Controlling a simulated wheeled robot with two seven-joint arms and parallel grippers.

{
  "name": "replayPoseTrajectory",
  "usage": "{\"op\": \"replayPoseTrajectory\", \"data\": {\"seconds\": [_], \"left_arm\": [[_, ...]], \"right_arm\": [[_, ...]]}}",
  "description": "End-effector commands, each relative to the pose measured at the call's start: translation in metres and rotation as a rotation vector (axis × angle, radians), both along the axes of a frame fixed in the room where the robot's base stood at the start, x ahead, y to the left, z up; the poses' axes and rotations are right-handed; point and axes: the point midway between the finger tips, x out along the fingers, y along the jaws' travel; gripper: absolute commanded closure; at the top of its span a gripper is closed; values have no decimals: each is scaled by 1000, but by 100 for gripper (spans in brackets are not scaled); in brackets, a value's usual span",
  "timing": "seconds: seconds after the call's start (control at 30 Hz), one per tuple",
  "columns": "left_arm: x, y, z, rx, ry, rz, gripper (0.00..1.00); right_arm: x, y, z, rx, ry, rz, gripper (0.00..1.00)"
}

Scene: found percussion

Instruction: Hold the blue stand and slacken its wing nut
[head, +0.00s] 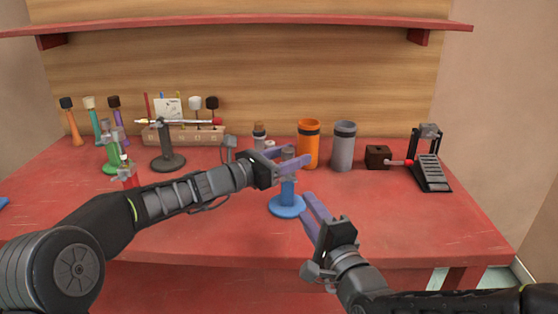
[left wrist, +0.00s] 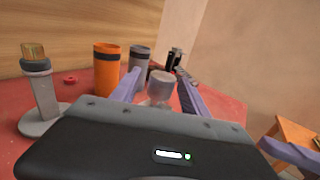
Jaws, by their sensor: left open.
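The blue stand (head: 287,208) has a round base on the red table and an upright post with a grey top (head: 287,152). My left gripper (head: 300,161) is open at the upper post, its purple fingers on either side. In the left wrist view a pale grey cylindrical top (left wrist: 161,86) shows between the fingers. Contact cannot be told. My right gripper (head: 306,205) is just right of the blue base, low and apart from the post; its finger gap is unclear. I cannot make out the wing nut, which may be hidden by the left gripper.
An orange cylinder (head: 308,146) and a grey cylinder (head: 344,148) stand behind the stand. A dark box (head: 377,157) and a black pedal device (head: 431,170) are at the right. A dark stand (head: 168,161) and several mallets are at the left. The front right table is clear.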

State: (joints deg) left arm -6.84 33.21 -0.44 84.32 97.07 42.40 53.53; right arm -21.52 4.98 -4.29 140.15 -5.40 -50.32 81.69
Motion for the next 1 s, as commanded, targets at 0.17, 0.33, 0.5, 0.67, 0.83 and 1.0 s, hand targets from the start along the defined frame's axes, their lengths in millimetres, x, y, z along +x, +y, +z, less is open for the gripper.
{"op": "replayPoseTrajectory", "data": {"seconds": [0.17, 0.33, 0.5, 0.67, 0.83, 1.0], "left_arm": [[10, -12, 0, 1, 1, 1, 47], [12, -14, 0, 0, 1, 2, 47], [11, -14, 0, 1, 1, 2, 49], [11, -14, 0, 0, 0, 1, 62], [11, -14, 0, 0, 0, 1, 76], [11, -14, 0, 0, 0, 1, 90]], "right_arm": [[0, 0, 0, 0, 0, 0, 64], [0, 0, 0, 0, 0, 0, 64], [0, 0, 0, 0, 0, 0, 64], [0, 0, 0, 0, 0, 0, 64], [0, 0, 0, 0, 0, 0, 64], [0, 0, 0, 0, 0, 0, 64]]}}
